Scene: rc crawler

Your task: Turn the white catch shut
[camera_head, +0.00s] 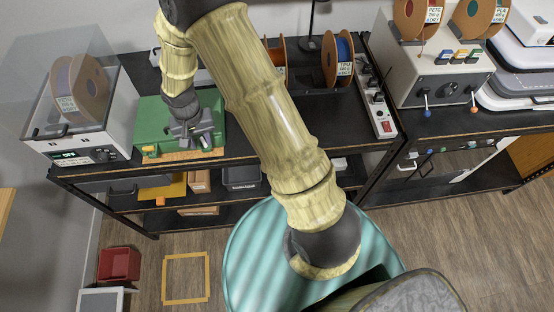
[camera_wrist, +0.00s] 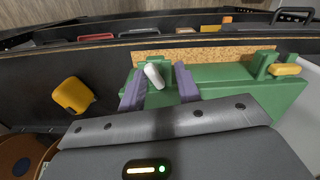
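The white catch (camera_wrist: 153,76) shows in the wrist view as a small pale lever, tilted, on the green case (camera_wrist: 225,82) close to its cork-coloured strip (camera_wrist: 205,56). My gripper (camera_wrist: 160,88) is open, with one purple-grey finger on each side of the catch. The catch looks close to the left finger, and a gap shows towards the right finger; I cannot tell if either touches. A yellow catch (camera_wrist: 285,69) sits at the case's right end. In the head view my gripper (camera_head: 193,139) is over the green case (camera_head: 152,118) and hides the white catch.
A white dryer box with a spool (camera_head: 75,140) stands left of the case. Spools (camera_head: 338,62) and a power strip (camera_head: 377,105) are to the right on the black bench. A yellow block-like thing (camera_wrist: 72,95) lies left of my gripper in the wrist view.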

